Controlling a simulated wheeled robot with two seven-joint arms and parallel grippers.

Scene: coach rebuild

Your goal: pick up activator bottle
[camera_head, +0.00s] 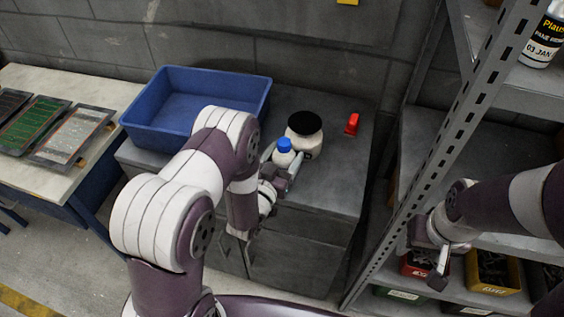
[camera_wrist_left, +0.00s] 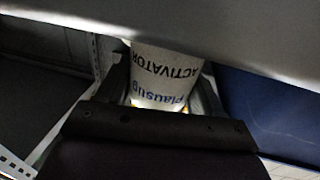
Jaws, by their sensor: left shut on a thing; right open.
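The activator bottle (camera_head: 284,152) is white with a blue cap and stands on the grey cabinet top in the head view. In the left wrist view its white body (camera_wrist_left: 165,75) shows the words "ACTIVATOR" and "Plausig", upside down, between the fingers. My left gripper (camera_head: 284,163) is shut on the bottle, with the fingers at its sides. I cannot tell whether the bottle's base touches the cabinet top. My right gripper (camera_head: 440,262) is open and empty, in front of the shelf rack at the right.
A white jar with a black lid (camera_head: 305,134) stands right behind the bottle. A red object (camera_head: 352,124) lies further right. A blue crate (camera_head: 262,92) sits at the left of the cabinet top (camera_head: 330,185). A metal rack (camera_head: 440,160) stands at the right. The cabinet's front right is clear.

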